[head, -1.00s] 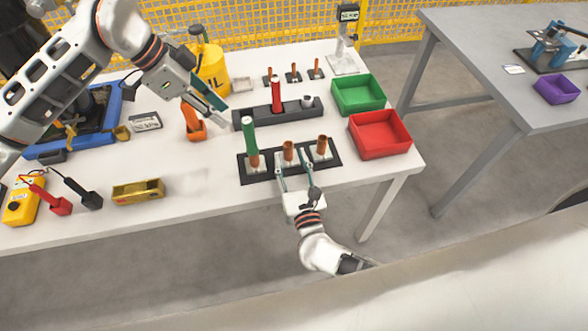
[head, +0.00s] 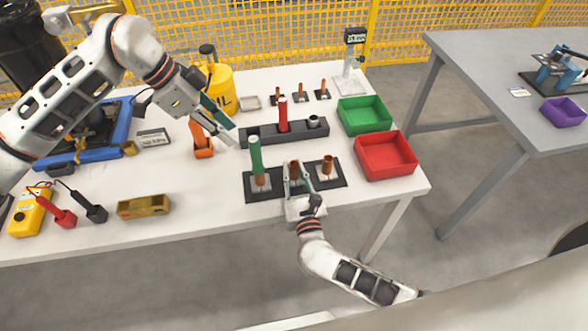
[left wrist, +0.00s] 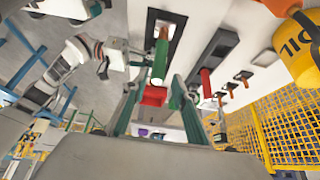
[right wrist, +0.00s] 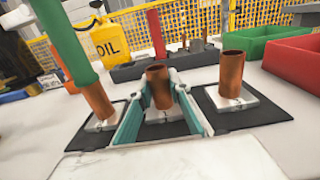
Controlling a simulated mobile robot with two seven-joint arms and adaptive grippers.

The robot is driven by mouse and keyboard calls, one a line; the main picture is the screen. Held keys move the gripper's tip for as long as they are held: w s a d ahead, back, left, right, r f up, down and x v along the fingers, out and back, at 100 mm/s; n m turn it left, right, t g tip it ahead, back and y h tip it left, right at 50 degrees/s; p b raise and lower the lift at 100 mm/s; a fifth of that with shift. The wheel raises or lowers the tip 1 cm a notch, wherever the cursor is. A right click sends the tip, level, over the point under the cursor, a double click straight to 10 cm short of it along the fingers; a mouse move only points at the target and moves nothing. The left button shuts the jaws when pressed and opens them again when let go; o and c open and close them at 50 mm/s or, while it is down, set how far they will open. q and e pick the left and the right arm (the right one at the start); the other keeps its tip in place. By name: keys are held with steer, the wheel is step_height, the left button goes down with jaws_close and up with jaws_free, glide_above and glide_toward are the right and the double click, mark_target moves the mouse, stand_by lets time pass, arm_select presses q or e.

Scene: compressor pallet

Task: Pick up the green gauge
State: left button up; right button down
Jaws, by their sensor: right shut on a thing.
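The green gauge (head: 255,155) is a tall green cylinder standing upright on the left copper tube (head: 260,181) of the black plate. It also shows in the left wrist view (left wrist: 160,62) and at the upper left of the right wrist view (right wrist: 64,42). My right gripper (head: 299,180) is shut on the middle copper tube (right wrist: 158,90), just right of the gauge, one finger on each side. My left gripper (head: 228,130) is open and empty above the table, behind and left of the gauge. Its fingers (left wrist: 157,92) are apart in the left wrist view.
A dark block (head: 259,137) with a red cylinder (head: 283,113) stands behind the gauge. Green (head: 364,114) and red (head: 388,155) bins are to the right. An orange holder (head: 202,143) is by my left gripper.

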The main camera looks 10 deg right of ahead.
arm_select(q)
steer(key=shift+o, duration=1.3)
steer(key=m+t+y, duration=0.4)
steer(key=m, duration=1.9)
glide_toward(253, 139)
steer(key=shift+n, duration=0.3)
steer(key=x, duration=1)
steer(key=shift+f, duration=0.2)
jaws_close()
